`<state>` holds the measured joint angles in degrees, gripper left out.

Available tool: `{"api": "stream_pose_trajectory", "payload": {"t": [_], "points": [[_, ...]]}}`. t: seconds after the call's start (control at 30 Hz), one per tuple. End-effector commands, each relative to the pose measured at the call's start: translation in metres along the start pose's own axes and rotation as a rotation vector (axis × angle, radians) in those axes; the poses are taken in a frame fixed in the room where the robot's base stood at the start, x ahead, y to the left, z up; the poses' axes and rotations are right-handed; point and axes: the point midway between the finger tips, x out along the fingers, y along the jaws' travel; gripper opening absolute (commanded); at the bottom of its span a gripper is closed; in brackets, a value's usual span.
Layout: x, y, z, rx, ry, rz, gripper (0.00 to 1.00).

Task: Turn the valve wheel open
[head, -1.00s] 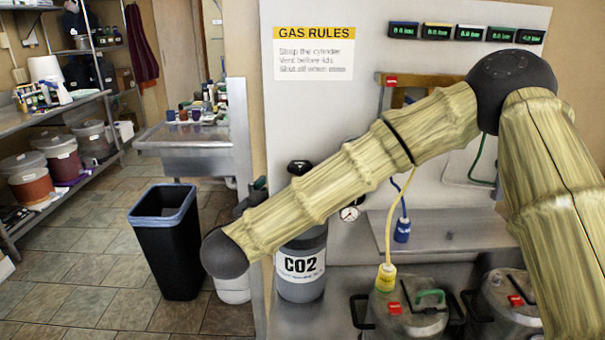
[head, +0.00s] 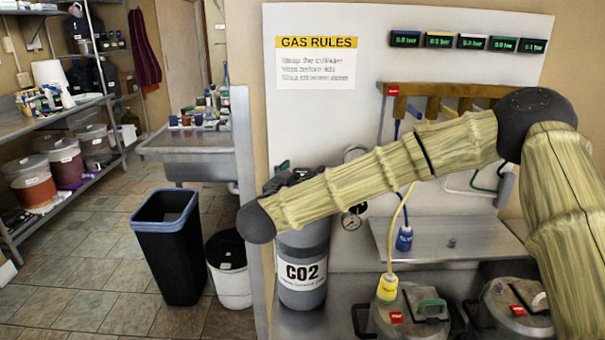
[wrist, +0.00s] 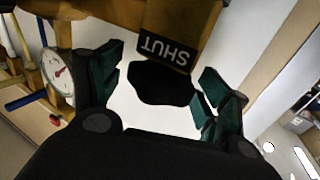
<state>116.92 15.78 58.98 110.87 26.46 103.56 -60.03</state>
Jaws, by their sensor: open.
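The grey CO2 cylinder (head: 303,288) stands upright at the left end of the metal bench, its top partly hidden by my arm. In the wrist view, a black rounded shape (wrist: 160,84), apparently the valve wheel, lies between the fingers of my gripper (wrist: 160,90). The fingers have dark green pads and are open, one on each side of it, with pale gaps showing. A black label reading SHUT (wrist: 167,44) is just above it. In the head view my forearm hides most of the gripper; dark parts show above the cylinder.
A pressure gauge (wrist: 57,72) is close beside the left finger. Lidded vessels (head: 409,318) and a yellow hose connector (head: 387,288) are to the right of the cylinder. A black bin (head: 168,250) and a white bucket (head: 232,285) stand left on the floor.

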Motion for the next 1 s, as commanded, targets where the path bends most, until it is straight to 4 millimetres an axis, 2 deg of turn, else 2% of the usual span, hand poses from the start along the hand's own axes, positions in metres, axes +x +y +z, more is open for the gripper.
{"api": "stream_pose_trajectory", "payload": {"t": [0.33, 0.5, 0.6, 1.0], "points": [[0.0024, -0.0007, 0.0002, 0.0, 0.0, -0.001, 0.74], [0.0022, -0.0008, 0.0002, 0.0, 0.0, -0.001, 0.43], [0.0022, -0.0008, 0.0002, 0.0, 0.0, -0.001, 0.3], [0.0031, -0.0003, -0.0033, 0.0, 0.006, -0.079, 0.3]]}}
